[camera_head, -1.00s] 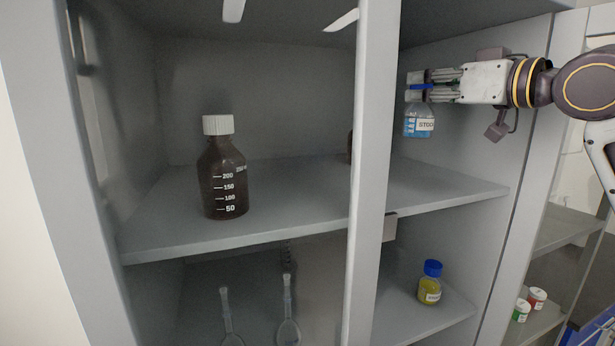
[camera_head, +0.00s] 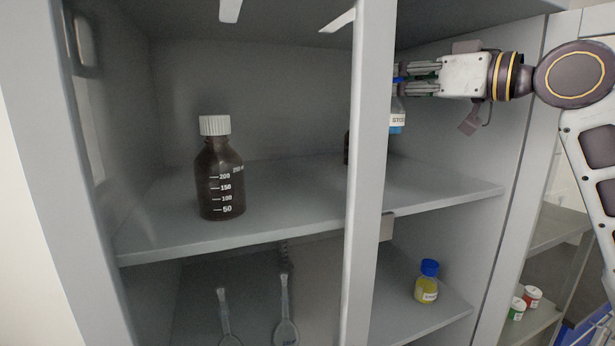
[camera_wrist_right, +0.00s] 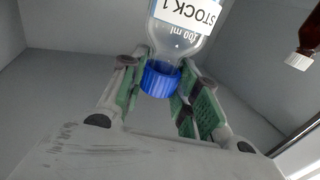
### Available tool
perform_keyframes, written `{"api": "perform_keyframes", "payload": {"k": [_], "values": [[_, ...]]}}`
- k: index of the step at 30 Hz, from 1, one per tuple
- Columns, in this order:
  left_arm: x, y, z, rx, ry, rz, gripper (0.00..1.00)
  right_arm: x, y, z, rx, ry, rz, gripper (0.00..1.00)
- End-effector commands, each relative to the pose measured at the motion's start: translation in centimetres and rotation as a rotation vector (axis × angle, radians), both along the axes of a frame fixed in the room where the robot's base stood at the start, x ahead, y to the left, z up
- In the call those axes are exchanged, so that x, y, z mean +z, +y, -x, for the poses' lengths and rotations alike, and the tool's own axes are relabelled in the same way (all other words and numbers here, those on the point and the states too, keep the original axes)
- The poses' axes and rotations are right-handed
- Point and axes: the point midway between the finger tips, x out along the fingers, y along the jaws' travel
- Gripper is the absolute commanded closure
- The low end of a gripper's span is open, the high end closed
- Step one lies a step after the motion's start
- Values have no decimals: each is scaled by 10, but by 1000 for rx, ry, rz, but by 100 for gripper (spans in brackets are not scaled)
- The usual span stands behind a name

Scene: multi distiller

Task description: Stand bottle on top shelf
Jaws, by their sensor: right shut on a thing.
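A clear bottle with a blue cap and a white STOCK label (camera_head: 397,121) hangs upright in my right gripper (camera_head: 399,79), above the top shelf (camera_head: 440,186). The cabinet's central post hides its left part in the head view. In the right wrist view the gripper (camera_wrist_right: 160,85) is shut around the blue cap (camera_wrist_right: 159,79), and the bottle body (camera_wrist_right: 180,35) points away. There is a gap between the bottle and the shelf board. My left gripper is not in view.
A large brown bottle with a white cap (camera_head: 220,170) stands on the shelf's left part. Another brown bottle (camera_head: 347,148) is partly behind the central post (camera_head: 368,200). A yellow bottle (camera_head: 427,283) stands on the shelf below. The shelf right of the post is clear.

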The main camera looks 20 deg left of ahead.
Motion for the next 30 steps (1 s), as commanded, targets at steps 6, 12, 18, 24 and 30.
{"api": "perform_keyframes", "payload": {"k": [6,12,18,24,30], "values": [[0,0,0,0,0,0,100,0,4,7,38,0,-2,100],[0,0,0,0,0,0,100,-1,6,11,58,0,-1,100],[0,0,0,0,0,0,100,-1,6,11,57,0,-1,100],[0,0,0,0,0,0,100,-1,6,11,56,0,-1,100],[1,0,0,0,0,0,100,-9,6,10,56,1,-1,100]]}}
